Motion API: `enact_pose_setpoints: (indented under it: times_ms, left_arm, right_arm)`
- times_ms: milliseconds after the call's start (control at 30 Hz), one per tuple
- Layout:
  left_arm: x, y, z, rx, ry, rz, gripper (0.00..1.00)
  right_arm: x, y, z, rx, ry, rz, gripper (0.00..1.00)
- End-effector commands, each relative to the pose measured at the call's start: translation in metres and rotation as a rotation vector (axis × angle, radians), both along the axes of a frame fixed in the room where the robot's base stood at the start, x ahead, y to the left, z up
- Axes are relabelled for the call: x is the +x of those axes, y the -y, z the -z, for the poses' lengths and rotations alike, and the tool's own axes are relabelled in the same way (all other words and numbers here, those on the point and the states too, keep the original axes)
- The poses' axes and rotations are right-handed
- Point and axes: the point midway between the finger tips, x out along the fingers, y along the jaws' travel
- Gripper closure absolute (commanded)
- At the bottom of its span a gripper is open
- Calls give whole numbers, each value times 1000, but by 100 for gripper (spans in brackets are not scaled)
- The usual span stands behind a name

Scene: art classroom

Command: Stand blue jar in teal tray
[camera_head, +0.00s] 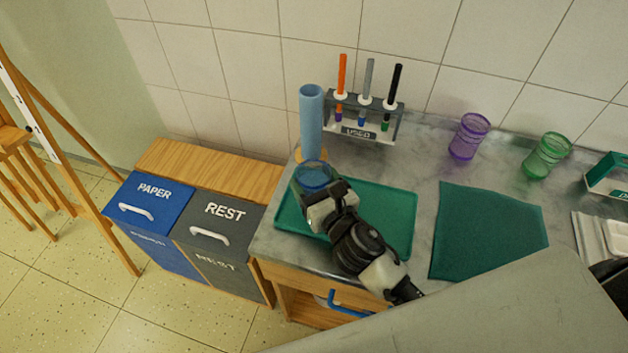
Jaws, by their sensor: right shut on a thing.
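The blue jar (314,175) is a see-through blue glass at the left part of the teal tray (399,210). My right gripper (322,196) is shut on the jar from the front. The jar looks roughly upright over the tray's back left area. I cannot tell whether its base touches the tray, as the gripper hides its lower part. The tray is flat with a low rim and otherwise looks empty. My left gripper is not in view.
A tall light-blue cylinder (311,120) stands just behind the jar. A rack (384,138) labelled USED holds orange, grey and black tools. Purple (468,137) and green (546,156) jars stand at the back right. A dark green cloth (488,233) lies right of the tray.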

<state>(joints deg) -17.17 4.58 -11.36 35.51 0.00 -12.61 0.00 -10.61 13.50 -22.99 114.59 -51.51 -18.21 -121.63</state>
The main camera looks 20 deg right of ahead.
Motion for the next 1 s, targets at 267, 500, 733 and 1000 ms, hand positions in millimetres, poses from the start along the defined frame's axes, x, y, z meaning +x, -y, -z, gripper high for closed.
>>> enact_pose_setpoints:
  times_ms: [267,500,733,1000]
  left_arm:
    - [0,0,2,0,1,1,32]
    - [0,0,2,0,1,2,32]
    - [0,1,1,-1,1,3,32]
    - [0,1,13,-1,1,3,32]
  right_arm:
    - [0,0,2,-1,0,0,21]
    - [0,0,2,-1,0,0,8]
    - [-5,1,1,0,-2,0,8]
    - [-58,12,4,-1,-4,0,8]
